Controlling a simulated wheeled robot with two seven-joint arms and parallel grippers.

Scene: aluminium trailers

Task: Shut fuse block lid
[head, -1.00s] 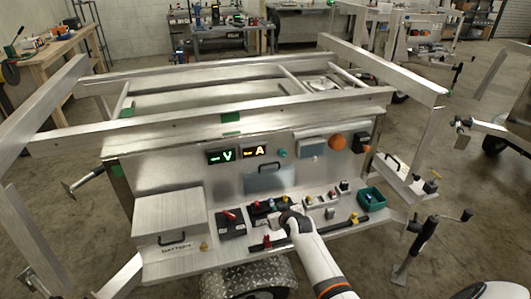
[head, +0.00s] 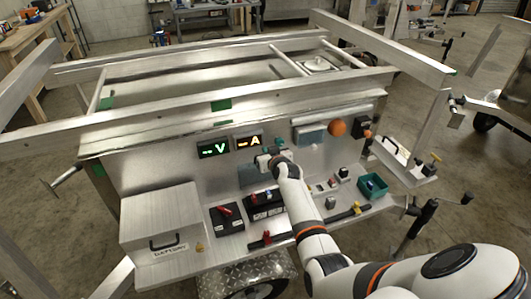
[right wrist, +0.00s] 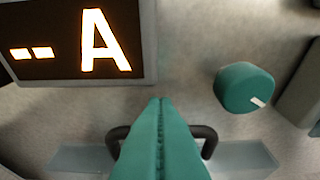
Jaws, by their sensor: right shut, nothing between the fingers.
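A bluish plate (head: 250,175), apparently the fuse block lid, is on the upright panel below the amber "A" display. In the right wrist view the plate (right wrist: 245,156) has a black handle (right wrist: 209,141) at its upper edge; the fingers hide the handle's middle. I cannot tell the plate's hinge angle. My right gripper (head: 263,160) is in front of the panel, just above the plate. Its teal fingers (right wrist: 160,105) are together and empty, overlapping the handle in view; contact is unclear. My left gripper is out of view.
A teal knob (right wrist: 244,88) is right of the fingers, and the "A" display (right wrist: 80,45) is upper left. Below, the shelf carries a black block with a red lever (head: 226,217), another black block (head: 264,205) and a green bin (head: 373,186). A battery box (head: 160,225) stands left.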

